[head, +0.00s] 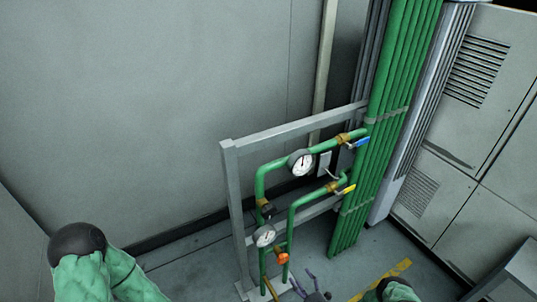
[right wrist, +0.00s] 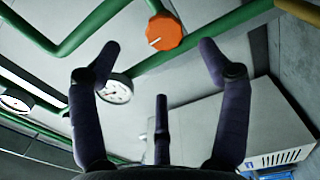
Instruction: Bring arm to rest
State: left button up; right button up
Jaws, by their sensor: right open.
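My right gripper (head: 304,281) is at the bottom of the head view, low in front of the pipe rack. Its dark purple fingers are spread in the right wrist view (right wrist: 158,60), with nothing between them. An orange knob (head: 282,258) sits on a green pipe just above the gripper in the head view. The knob also shows in the right wrist view (right wrist: 165,32), beyond the fingertips and apart from them. Part of my right arm (head: 397,290) shows at the bottom edge. My left arm (head: 100,275) shows at the lower left; its gripper is out of view.
A grey frame (head: 229,180) carries green pipes with an upper gauge (head: 301,162), a lower gauge (head: 264,236), a blue-handled valve (head: 361,142) and a yellow-handled valve (head: 347,190). Grey cabinets (head: 440,195) stand at the right. Floor left of the frame is clear.

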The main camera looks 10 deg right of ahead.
jog(key=s+a+r+n+g+y+p, duration=0.1)
jog(key=s+a+r+n+g+y, duration=0.15)
jog(key=a+n+g+y, duration=0.35)
jog(key=s+a+r+n+g+y+p, duration=0.1)
jog(key=s+a+n+g, duration=0.1)
jog(key=s+a+n, duration=0.45)
jog(key=s+a+r+n+g+p, duration=0.25)
jog(key=s+a+n+g, duration=0.25)
jog(key=s+n+g, duration=0.45)
jog(key=s+d+r+n+g+h+p, duration=0.1)
jog(key=s+d+r+n+g+h, duration=0.35)
jog(key=n, duration=1.05)
jog(key=r+n+t+h, duration=0.1)
jog(key=n, duration=0.2)
jog(key=w+r+n+t+h+p, duration=0.1)
jog(key=r+n+t+h, duration=0.1)
jog(key=n, duration=0.2)
jog(key=w+r+n+t+h+p, duration=0.1)
jog(key=r+n+t, duration=0.1)
jog(key=n, duration=0.2)
jog(key=shift+w+d+r+h, duration=0.2)
jog(key=shift+d+h, duration=0.05)
jog(key=shift+h, duration=0.1)
